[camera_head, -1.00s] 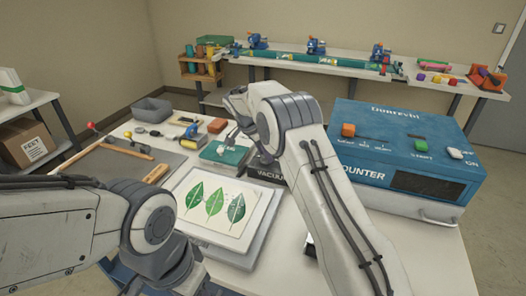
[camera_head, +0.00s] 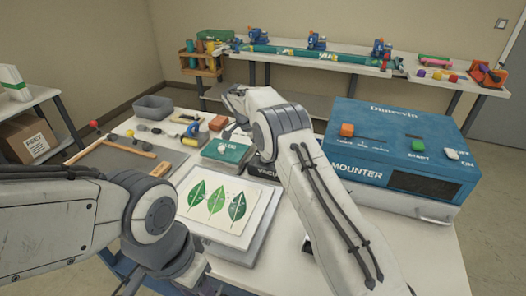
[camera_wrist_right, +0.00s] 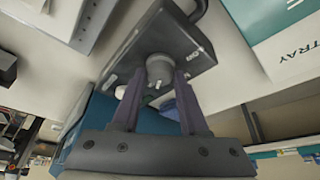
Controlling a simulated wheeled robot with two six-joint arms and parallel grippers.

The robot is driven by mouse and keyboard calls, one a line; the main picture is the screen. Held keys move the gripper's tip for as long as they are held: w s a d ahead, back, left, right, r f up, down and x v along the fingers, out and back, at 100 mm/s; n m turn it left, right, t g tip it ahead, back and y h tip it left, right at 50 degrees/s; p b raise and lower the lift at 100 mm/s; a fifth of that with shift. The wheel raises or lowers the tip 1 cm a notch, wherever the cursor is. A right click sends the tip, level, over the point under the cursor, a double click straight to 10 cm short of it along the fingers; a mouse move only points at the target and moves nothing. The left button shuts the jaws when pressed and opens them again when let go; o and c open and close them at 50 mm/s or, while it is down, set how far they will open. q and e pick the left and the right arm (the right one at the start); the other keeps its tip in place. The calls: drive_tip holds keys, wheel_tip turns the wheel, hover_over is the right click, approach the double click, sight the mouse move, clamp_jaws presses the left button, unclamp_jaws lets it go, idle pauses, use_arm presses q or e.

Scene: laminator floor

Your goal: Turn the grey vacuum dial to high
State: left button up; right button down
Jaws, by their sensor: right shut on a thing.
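The grey vacuum dial (camera_wrist_right: 159,68) sticks out of the dark vacuum box (camera_wrist_right: 180,38) in the right wrist view. A small pale pointer or pin shows at its lower end; its setting cannot be read. My right gripper (camera_wrist_right: 160,80) has its two dark fingers on either side of the dial, shut on it. In the head view the vacuum box (camera_head: 266,170) shows only as a dark edge with part of its lettering.
The blue mounter (camera_head: 400,170) with orange, green and white controls stands right of my right arm. A white tray with a leaf print (camera_head: 219,203) lies in front of the vacuum box. A green-topped box (camera_head: 226,151) and a grey bin (camera_head: 153,107) stand behind.

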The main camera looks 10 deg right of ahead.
drive_tip(key=shift+c, duration=2.2)
unclamp_jaws()
drive_tip(key=shift+w+a, duration=0.2)
drive_tip(key=shift+a, duration=0.15)
drive_tip(key=shift+d, duration=0.2)
drive_tip(key=v, duration=1)
drive_tip(key=shift+r+p, duration=0.25)
drive_tip(key=shift+p, duration=0.1)
drive_tip(key=shift+s+a, duration=0.1)
